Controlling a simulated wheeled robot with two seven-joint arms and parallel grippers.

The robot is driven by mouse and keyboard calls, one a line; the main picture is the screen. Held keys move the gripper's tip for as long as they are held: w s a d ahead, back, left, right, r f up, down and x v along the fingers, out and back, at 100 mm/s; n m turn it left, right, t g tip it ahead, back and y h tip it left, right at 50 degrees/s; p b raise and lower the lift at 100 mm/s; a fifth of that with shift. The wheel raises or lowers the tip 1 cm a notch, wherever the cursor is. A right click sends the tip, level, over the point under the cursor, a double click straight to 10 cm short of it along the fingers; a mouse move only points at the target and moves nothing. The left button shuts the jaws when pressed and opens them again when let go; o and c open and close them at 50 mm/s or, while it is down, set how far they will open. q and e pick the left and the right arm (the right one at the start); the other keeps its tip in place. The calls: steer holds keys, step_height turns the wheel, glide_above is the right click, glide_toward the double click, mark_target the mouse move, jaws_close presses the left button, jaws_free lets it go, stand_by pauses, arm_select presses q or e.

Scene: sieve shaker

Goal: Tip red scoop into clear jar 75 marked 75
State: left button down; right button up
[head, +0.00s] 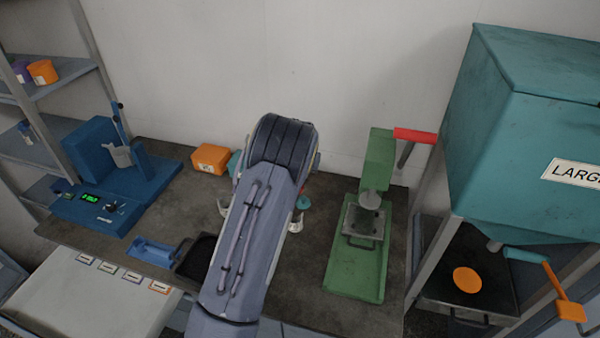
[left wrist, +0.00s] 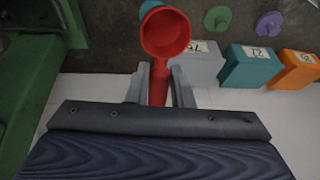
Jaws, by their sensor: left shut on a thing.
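The red scoop (left wrist: 166,35) is in the left wrist view, its handle between the fingers of my left gripper (left wrist: 158,82), which is shut on it. Its round bowl faces the camera; I see only red inside and cannot make out contents. A clear greyish jar (left wrist: 198,69) with a white label stands just beside the scoop; its number is not readable to me. My right gripper is in neither view.
A teal jar (left wrist: 250,68) and an orange jar (left wrist: 293,71) stand beside the clear one. A green press (head: 357,265) stands right, a blue device (head: 110,185) left, a large teal hopper (head: 520,140) far right.

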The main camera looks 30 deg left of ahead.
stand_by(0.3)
arm_select(q)
steer(key=g, duration=0.3)
steer(key=shift+w+a+f+g+h, duration=0.1)
steer(key=shift+w+f+g+h, duration=0.2)
steer(key=shift+w+f+h, duration=0.1)
steer(key=shift+s+g, duration=0.1)
steer(key=shift+g, duration=0.3)
steer(key=shift+r, duration=0.1)
